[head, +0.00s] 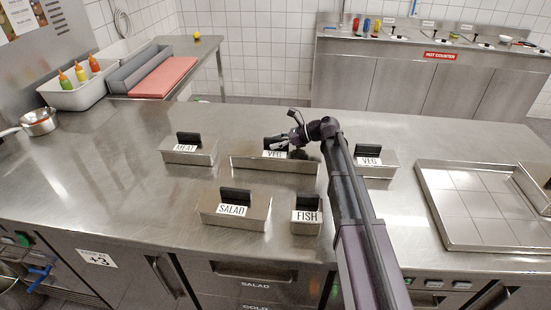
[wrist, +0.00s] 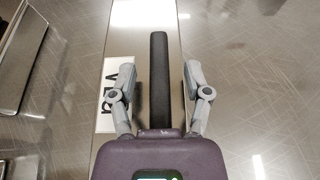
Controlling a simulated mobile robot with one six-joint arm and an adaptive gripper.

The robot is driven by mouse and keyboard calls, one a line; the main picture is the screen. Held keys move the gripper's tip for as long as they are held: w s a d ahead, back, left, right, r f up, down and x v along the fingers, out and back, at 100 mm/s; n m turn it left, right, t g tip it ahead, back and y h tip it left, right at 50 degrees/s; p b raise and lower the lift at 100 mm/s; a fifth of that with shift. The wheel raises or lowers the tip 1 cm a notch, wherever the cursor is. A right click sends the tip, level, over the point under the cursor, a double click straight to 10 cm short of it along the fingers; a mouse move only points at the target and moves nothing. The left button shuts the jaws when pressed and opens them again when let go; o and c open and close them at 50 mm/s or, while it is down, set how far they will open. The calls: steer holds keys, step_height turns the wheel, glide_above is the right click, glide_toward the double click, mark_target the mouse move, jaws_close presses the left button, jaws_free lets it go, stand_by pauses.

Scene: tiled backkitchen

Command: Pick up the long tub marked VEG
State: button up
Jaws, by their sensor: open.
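The long metal tub marked VEG (head: 245,162) stands mid-counter, with a black upright handle and a white label partly covered by my gripper. My gripper (head: 284,143) is over this tub at its handle. In the wrist view, the black handle (wrist: 159,95) runs lengthwise between the two spread fingers of my gripper (wrist: 160,78), with a gap on each side. How deep the fingers reach beside the handle is not clear. The tub's lid (wrist: 141,18) shows beneath. A shorter tub also marked VEG (head: 378,171) stands to the right, past my arm.
Tubs marked MEAT (head: 187,156), SALAD (head: 235,221) and FISH (head: 306,226) stand close around the long tub. A wide metal tray (head: 450,232) lies at the right. A red board (head: 166,78) and a bottle bin (head: 72,97) are at the back left.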

stand_by(0.3)
jaws_close()
steer(key=shift+r, duration=0.2)
step_height(320, 180, up, 3)
steer(key=p, duration=0.3)
steer(key=shift+r+p, duration=0.15)
steer(key=shift+p, duration=0.2)
steer(key=s+d+r+p, duration=0.1)
steer(key=s+d, duration=0.6)
steer(key=s, duration=0.7)
steer(key=shift+d+r, duration=0.15)
steer(key=shift+d, duration=0.05)
